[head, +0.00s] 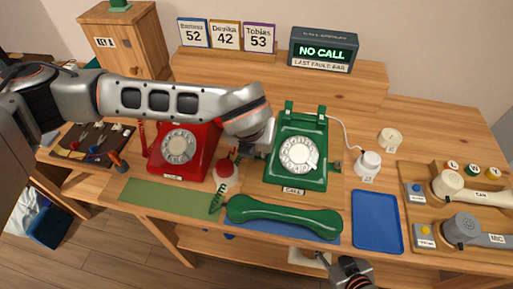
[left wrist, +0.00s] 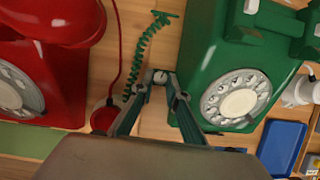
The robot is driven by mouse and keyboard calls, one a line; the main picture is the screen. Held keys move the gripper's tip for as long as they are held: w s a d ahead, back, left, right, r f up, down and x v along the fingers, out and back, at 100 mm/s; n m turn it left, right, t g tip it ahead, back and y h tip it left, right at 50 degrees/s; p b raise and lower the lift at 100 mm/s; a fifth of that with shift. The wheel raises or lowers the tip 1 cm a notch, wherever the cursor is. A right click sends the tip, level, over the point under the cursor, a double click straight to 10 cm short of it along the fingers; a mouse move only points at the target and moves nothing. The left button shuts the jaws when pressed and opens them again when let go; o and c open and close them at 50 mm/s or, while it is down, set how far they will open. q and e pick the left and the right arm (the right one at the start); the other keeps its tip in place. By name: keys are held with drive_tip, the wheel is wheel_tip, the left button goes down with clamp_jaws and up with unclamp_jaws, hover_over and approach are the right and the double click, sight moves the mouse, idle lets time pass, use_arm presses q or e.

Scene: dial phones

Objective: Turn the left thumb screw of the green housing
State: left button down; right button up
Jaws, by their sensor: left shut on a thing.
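The green housing (head: 298,158) of the dial phone stands upright in the middle of the desk, its white dial facing me. It also shows in the left wrist view (left wrist: 195,80). My left gripper (head: 247,152) is at the housing's left side. In the left wrist view its fingers (left wrist: 158,80) close together on a small grey piece beside the housing, the left thumb screw, mostly hidden between the fingertips. The right thumb screw (head: 337,165) sticks out on the other side. My right gripper (head: 325,259) is low at the desk's front edge, its jaws unclear.
A red phone (head: 180,150) stands left of my left gripper. A red-topped button (head: 226,170) and a coiled green cord (head: 216,197) are close below it. The green handset (head: 285,217) lies in front. A white cup-like piece (head: 368,163) and blue tray (head: 376,220) are right.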

use_arm(q)
drive_tip(key=shift+s+f, duration=0.15)
drive_tip(key=shift+f, duration=0.05)
idle(0.3)
drive_tip(key=c, duration=2)
unclamp_jaws()
drive_tip(key=shift+o, duration=0.2)
drive_tip(key=shift+r, duration=0.1)
drive_tip(key=shift+r, duration=0.1)
drive_tip(key=shift+d+r, duration=0.1)
drive_tip(key=shift+r, duration=0.3)
drive_tip(key=v, duration=0.7)
drive_tip(key=shift+s, duration=0.1)
